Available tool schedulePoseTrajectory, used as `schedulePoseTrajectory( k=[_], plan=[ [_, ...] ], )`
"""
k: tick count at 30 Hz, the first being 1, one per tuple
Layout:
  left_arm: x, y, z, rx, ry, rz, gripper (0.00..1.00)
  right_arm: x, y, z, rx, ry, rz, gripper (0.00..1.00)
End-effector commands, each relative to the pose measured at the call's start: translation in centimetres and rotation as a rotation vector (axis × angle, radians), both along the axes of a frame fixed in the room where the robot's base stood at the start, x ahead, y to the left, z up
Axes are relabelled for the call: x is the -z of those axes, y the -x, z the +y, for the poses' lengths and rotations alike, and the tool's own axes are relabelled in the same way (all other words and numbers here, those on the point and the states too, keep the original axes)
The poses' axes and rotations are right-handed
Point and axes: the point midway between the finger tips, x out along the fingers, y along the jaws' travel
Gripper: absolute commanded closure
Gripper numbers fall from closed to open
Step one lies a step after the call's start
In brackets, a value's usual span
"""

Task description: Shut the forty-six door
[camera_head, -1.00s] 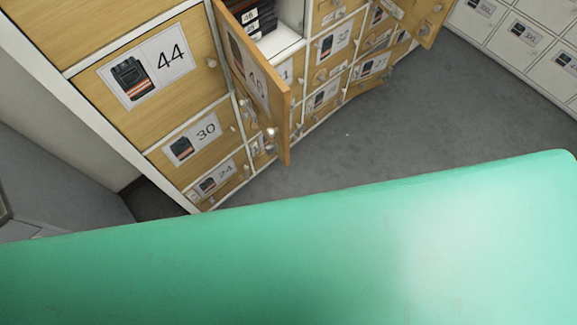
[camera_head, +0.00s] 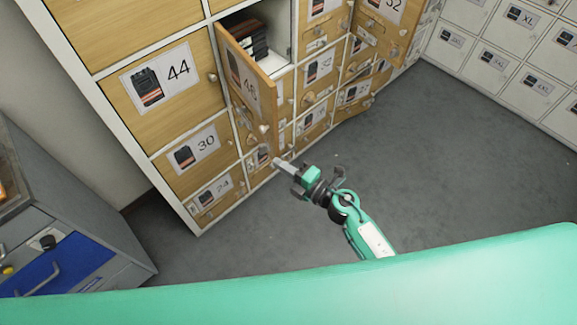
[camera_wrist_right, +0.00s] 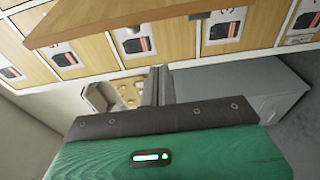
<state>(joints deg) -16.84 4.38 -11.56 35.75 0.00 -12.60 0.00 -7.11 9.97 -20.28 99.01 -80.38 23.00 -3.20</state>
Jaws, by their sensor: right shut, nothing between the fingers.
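The forty-six door (camera_head: 245,75) is a wood-coloured panel with a picture label, standing open from its compartment in the locker wall. My left gripper is out of view.
Locker doors 44 (camera_head: 165,80), 30 (camera_head: 195,150) and 24 (camera_head: 215,192) are shut at left. Door 32 (camera_head: 385,25) stands open farther right. The grey floor (camera_head: 450,160) is clear.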

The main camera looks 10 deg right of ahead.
Motion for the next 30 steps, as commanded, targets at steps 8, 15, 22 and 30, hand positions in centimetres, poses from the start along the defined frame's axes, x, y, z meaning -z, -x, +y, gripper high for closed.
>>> schedulePoseTrajectory(
  k=[8,15,22,30],
  plan=[
    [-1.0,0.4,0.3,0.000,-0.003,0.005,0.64,-0.2,-4.5,4.4,0.000,-0.004,0.000,1.00],
    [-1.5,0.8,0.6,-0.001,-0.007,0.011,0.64,-0.1,-6.1,2.1,0.001,-0.001,0.002,1.00],
    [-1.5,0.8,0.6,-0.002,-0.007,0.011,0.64,0.0,-6.5,1.1,0.000,-0.001,0.001,1.00],
    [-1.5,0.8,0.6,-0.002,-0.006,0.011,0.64,0.1,-6.5,1.0,0.000,-0.001,0.001,1.00]
  ],
)
